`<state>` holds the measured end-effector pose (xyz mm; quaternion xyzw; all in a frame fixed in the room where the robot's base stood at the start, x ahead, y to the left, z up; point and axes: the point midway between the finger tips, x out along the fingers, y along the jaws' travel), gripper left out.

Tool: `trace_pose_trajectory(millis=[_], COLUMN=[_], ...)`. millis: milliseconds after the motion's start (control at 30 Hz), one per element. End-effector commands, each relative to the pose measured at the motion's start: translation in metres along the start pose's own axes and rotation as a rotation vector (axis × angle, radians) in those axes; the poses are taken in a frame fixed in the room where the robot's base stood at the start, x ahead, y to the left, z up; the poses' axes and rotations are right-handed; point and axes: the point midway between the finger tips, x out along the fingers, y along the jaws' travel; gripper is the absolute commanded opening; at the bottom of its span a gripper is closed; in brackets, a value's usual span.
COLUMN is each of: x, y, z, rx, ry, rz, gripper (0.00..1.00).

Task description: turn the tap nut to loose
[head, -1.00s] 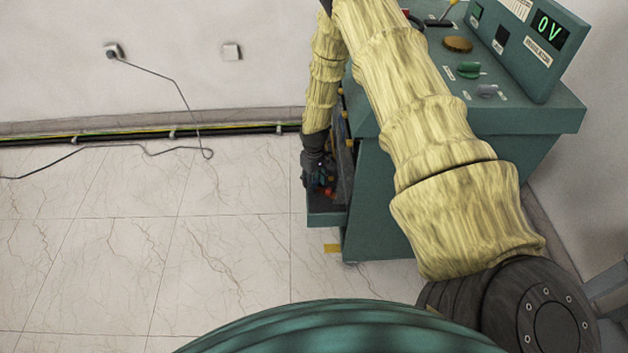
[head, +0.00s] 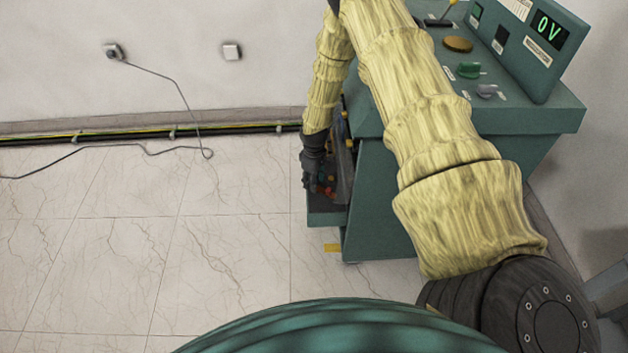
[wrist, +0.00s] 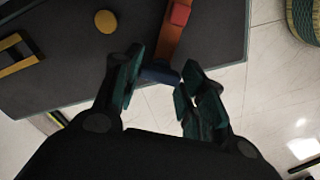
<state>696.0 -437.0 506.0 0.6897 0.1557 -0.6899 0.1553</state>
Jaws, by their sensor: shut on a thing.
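In the wrist view, a dark blue piece (wrist: 160,74) sits at the end of an orange-brown bar (wrist: 169,44). It looks like the tap nut, though its shape is hard to make out. My gripper (wrist: 161,71) has one dark teal finger on each side of the blue piece and is shut on it. In the head view my gripper (head: 311,178) points down over the low ledge at the left side of the teal cabinet (head: 400,205). The blue piece cannot be made out there.
A red block (wrist: 180,13) sits on the bar. A round yellow knob (wrist: 105,21) and a yellow frame (wrist: 18,53) stand on the dark panel (wrist: 65,75) to the left. The floor (head: 150,260) left of the cabinet is clear; a thin cable (head: 180,90) hangs from the wall.

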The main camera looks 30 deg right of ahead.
Motion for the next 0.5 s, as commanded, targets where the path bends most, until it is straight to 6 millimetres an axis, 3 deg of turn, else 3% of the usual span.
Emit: trace_pose_trajectory(millis=[100,133,233,500], x=[-0.0009,-0.0009,-0.0008,-0.0003], y=[0.0004,0.0004,0.0003,0.0001], z=[-0.0017,-0.0017,-0.0014,-0.0006], rx=[0.000,0.000,0.001,0.001], ry=[0.003,0.003,0.002,0.001], rz=[0.001,0.001,0.001,0.000], gripper=[0.17,0.45,0.62,0.62])
